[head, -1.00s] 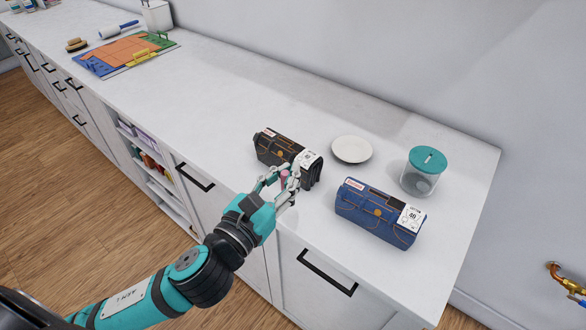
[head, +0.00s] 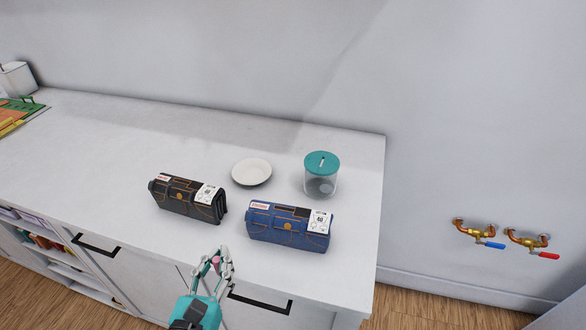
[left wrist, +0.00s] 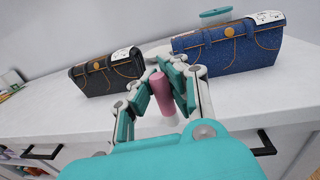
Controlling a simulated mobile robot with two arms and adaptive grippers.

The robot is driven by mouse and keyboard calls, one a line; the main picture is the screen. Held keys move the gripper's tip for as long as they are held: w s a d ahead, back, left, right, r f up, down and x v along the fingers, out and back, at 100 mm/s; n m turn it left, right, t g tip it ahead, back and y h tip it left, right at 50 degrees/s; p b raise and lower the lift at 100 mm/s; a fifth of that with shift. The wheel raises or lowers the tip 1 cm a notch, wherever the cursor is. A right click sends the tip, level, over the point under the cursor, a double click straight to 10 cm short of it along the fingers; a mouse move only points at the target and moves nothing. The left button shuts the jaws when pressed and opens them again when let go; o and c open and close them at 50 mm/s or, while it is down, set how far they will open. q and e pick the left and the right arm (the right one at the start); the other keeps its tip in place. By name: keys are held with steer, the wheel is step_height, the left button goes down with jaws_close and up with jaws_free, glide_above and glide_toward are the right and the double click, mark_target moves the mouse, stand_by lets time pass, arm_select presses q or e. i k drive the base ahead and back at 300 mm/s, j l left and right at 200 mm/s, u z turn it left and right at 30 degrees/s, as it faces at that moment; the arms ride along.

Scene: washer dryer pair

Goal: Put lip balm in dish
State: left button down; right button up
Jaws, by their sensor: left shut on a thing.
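My left gripper (head: 218,262) is shut on a small pink lip balm (head: 216,261) with a pale lower end. In the left wrist view the lip balm (left wrist: 162,92) stands roughly upright, slightly tilted, between the fingers of the gripper (left wrist: 163,88). The gripper is at the counter's front edge, in front of the gap between two folded denim bundles. The dish (head: 252,172) is a small white round plate behind them, empty. In the left wrist view only part of the dish (left wrist: 157,52) shows behind the fingers. My right gripper is not in view.
A black denim bundle (head: 186,198) and a blue denim bundle (head: 287,227) stand in front of the dish. A glass jar with a teal lid (head: 321,174) stands right of it.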

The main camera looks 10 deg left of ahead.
mark_target(251, 175)
steer(key=j+z, duration=0.3)
steer(key=z, duration=0.2)
steer(key=j+z, duration=0.3)
steer(key=z, duration=0.15)
steer(key=k+j+z, duration=0.15)
steer(key=z, duration=0.35)
steer(key=k+j+z, duration=0.15)
steer(key=k+j, duration=0.15)
steer(key=j, duration=0.2)
steer(key=k+j+z, duration=0.1)
steer(key=k+j, duration=0.25)
steer(key=j, duration=0.15)
steer(key=k+j+z, duration=0.15)
steer(key=k+j, duration=0.2)
steer(key=j, duration=0.1)
